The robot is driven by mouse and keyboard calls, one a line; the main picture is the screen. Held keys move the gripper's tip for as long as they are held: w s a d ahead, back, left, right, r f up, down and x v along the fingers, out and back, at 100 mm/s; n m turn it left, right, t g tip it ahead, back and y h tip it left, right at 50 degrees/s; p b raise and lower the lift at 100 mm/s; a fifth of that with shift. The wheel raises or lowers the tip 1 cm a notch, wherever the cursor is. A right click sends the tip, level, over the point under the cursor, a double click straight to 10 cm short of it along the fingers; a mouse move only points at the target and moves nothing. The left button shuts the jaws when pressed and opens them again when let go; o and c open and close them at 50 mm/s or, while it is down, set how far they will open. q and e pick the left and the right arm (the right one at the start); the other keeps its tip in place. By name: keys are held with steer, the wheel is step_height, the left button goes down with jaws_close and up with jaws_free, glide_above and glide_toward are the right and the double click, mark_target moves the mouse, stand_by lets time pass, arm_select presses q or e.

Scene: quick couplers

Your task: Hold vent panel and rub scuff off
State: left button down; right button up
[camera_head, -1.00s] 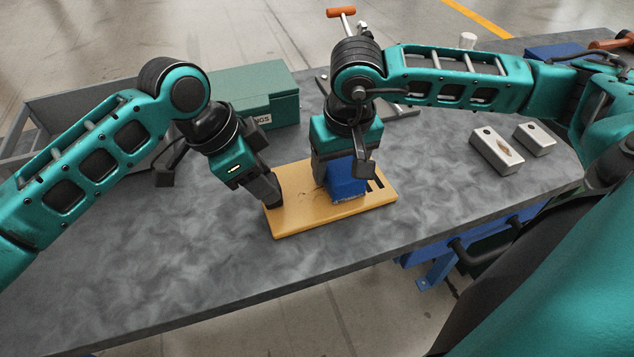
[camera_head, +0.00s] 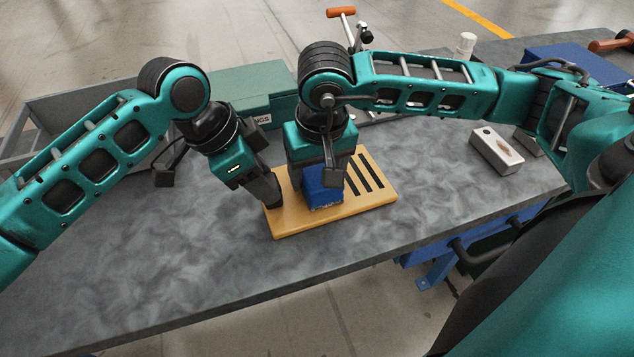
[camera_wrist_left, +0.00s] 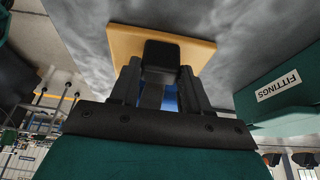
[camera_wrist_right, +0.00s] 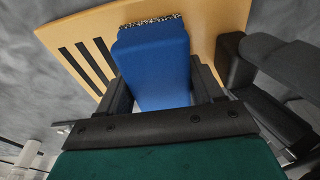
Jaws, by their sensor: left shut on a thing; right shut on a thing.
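The vent panel (camera_head: 292,222) is a flat yellow-orange plate with dark slots at its right end, lying on the grey bench. My left gripper (camera_head: 274,198) is shut on its left end; the left wrist view also shows the panel (camera_wrist_left: 203,52) at the fingers. My right gripper (camera_head: 322,180) is shut on a blue block (camera_head: 324,190) with a speckled pad along its lower edge. The block (camera_wrist_right: 155,60) is over the panel's middle, left of the slots, and appears to touch it. No scuff shows; the block and gripper cover that part.
A green box labelled FITTINGS (camera_head: 240,98) stands behind the panel. A metal block (camera_head: 497,151) with a hole and brown mark lies at the right, another partly behind my right arm. The bench (camera_head: 150,265) is clear in front and left.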

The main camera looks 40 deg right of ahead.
steer(key=shift+w+a, duration=0.2)
steer(key=shift+a, duration=0.4)
steer(key=shift+w+a, duration=0.15)
steer(key=shift+a, duration=0.4)
steer(key=shift+s+d, duration=0.2)
steer(key=shift+d, duration=1.2)
steer(key=shift+d, duration=0.15)
steer(key=shift+s+d+f, duration=0.1)
steer(key=shift+s+d, duration=0.15)
steer(key=shift+d, duration=0.6)
steer(key=shift+s+d+f, duration=0.1)
steer(key=shift+s+d, duration=0.1)
steer(key=shift+d, duration=0.6)
steer(key=shift+r, duration=0.2)
steer(key=shift+f, duration=0.15)
